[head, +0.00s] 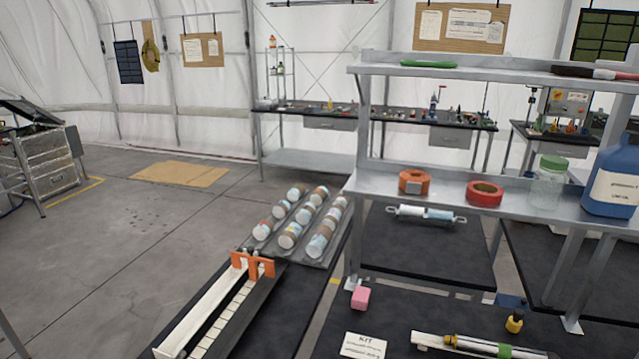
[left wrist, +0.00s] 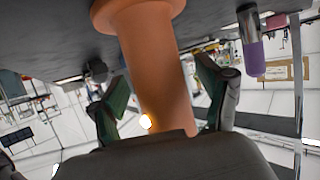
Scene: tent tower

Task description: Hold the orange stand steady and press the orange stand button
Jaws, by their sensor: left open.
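The orange stand (left wrist: 150,60) fills the middle of the left wrist view as a smooth column with a wider round end against the dark surface at the top of the picture. My left gripper (left wrist: 160,88) is open, with one dark green finger on each side of the column. I cannot tell whether either finger touches it. The stand and both grippers are out of the head view.
A purple-ended cylinder (left wrist: 251,55) is right of the stand in the wrist view. In the head view, a metal shelf (head: 450,190) holds an orange roll (head: 413,182), red tape (head: 484,193) and a jar (head: 547,182). A pink block (head: 360,298) sits on the dark bench below.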

